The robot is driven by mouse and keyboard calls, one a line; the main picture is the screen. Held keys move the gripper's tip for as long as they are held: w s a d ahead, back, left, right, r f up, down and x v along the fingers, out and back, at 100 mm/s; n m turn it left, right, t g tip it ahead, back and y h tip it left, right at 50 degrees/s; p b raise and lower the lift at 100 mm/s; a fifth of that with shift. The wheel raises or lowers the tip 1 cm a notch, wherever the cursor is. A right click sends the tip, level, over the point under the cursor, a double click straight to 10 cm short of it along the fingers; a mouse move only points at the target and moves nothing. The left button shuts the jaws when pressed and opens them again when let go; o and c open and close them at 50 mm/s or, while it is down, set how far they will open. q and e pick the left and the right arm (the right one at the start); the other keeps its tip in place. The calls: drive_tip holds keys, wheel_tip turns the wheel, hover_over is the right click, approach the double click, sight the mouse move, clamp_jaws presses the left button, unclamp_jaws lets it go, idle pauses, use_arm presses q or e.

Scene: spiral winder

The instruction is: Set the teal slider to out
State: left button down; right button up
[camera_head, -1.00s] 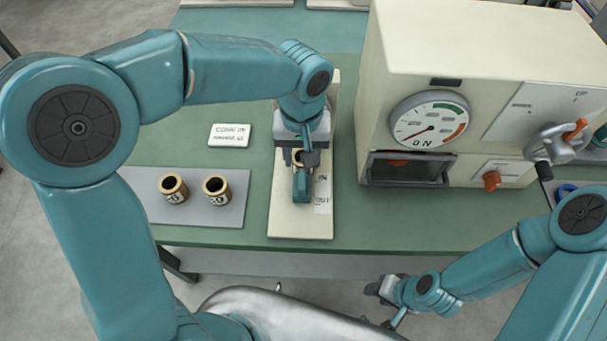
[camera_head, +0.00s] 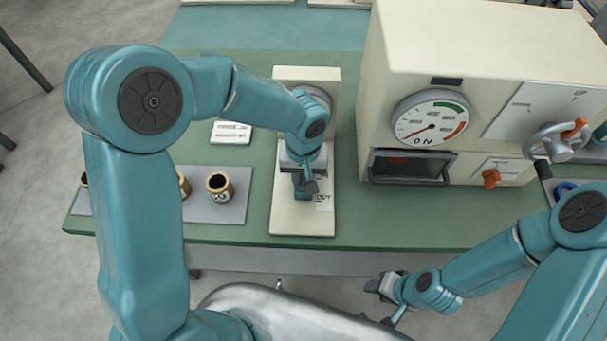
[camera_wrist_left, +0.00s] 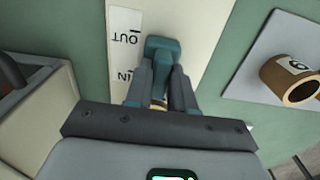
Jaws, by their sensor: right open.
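The teal slider (camera_wrist_left: 163,48) lies on a cream upright-backed base (camera_head: 285,215), beside a white label strip marked IN and OUT (camera_wrist_left: 125,45). In the left wrist view its wide end is level with OUT. My left gripper (camera_head: 304,188) reaches down over the slider from behind; its two dark fingers (camera_wrist_left: 161,78) lie on either side of the slider's narrower part. Whether they press on it cannot be told. In the head view the gripper hides most of the slider. My right gripper (camera_head: 384,287) is open and empty, off the bench's front edge.
Brass-coloured cores (camera_head: 219,187) stand on a grey mat (camera_head: 235,205) to the left; one also shows in the left wrist view (camera_wrist_left: 292,75). A cream machine with a dial (camera_head: 432,118) stands to the right. A white card (camera_head: 231,133) lies behind the mat.

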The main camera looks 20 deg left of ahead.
idle(0.3)
use_arm(q)
drive_tip(key=b, duration=0.1)
drive_tip(key=s, duration=0.1)
drive_tip(key=s+f+b, duration=0.1)
drive_tip(key=shift+s+d+b, duration=0.2)
drive_tip(key=shift+d+b, duration=0.15)
drive_tip(key=s, duration=0.1)
drive_tip(key=s+b, duration=0.1)
drive_tip(key=s+d, duration=0.1)
drive_tip(key=shift+r, duration=0.3)
drive_tip(key=shift+s+b, duration=0.35)
drive_tip(key=shift+s, duration=0.05)
drive_tip(key=shift+w, duration=0.1)
drive_tip(key=c, duration=1)
unclamp_jaws()
drive_tip(key=shift+c, duration=0.2)
drive_tip(key=shift+r, duration=0.15)
